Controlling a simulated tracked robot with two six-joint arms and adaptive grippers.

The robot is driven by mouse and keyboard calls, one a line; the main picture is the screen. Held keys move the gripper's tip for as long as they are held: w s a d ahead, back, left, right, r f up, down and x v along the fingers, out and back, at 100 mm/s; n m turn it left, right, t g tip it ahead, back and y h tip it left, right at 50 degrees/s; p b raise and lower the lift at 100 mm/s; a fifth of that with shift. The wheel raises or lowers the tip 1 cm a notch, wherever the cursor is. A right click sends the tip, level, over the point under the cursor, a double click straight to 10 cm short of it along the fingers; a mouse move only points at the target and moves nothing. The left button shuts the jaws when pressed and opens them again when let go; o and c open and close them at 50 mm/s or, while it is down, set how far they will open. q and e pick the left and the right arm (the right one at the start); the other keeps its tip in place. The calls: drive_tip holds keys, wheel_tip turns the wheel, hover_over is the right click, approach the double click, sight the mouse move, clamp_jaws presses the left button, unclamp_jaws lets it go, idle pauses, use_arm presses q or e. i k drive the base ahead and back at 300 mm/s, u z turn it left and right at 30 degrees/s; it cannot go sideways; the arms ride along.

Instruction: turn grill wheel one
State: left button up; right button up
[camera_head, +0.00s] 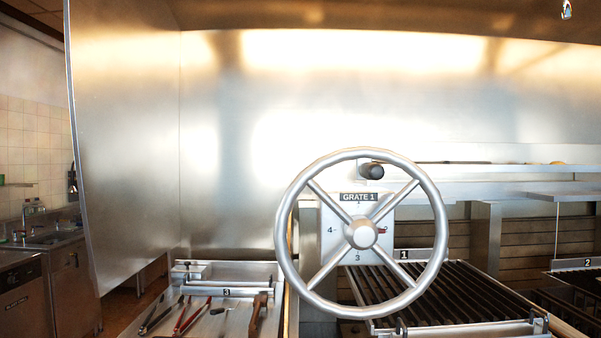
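The grill wheel (436,235) is a large silver ring with several spokes and a round hub (360,234), standing upright in the middle of the head view. A dark knob handle (371,171) shows near the top, inside the rim. Behind it a plate (331,247) with a "GRATE 1" label (358,197) carries position numbers; 3 and 4 are readable, and a small red mark (384,230) shows at the right. Grate 1 (470,290) lies behind and below the wheel, partly hidden by its rim. Neither gripper is in view.
Left of the wheel, a tray (226,292) marked 3 holds tongs (190,318) and a wooden-handled tool (257,312). Another grate (585,282) marked 2 is at the far right. A steel side panel (125,130) stands at left. The space before the wheel looks clear.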

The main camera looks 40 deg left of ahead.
sight(362, 233)
drive_tip(key=z, duration=0.85)
drive_tip(key=i, duration=0.15)
drive_tip(key=u, duration=4.35)
drive_tip(key=i, duration=0.1)
drive_tip(key=z, duration=2.75)
drive_tip(key=k, duration=0.25)
drive_tip(key=u, duration=0.45)
